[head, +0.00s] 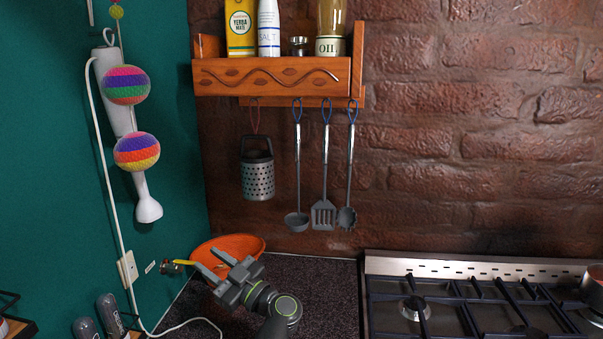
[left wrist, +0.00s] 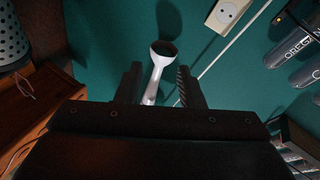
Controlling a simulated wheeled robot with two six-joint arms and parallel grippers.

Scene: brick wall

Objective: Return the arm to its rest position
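My left gripper (head: 212,262) is in the lower middle of the head view, in front of the orange bowl, with its fingers toward the teal wall. In the left wrist view the two dark fingers of my left gripper (left wrist: 158,88) stand apart with nothing held. The white hand blender (left wrist: 160,62) on the teal wall shows beyond and between them; it also hangs at the left in the head view (head: 149,207). My left arm comes in from the bottom edge. My right gripper is not in view.
An orange bowl (head: 245,243) stands on the dark counter (head: 325,295), partly hidden by my gripper. A gas stove (head: 450,300) is at the right. A wooden shelf (head: 270,77) with hanging utensils is on the brick wall. Spice jars (head: 108,310) stand at lower left.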

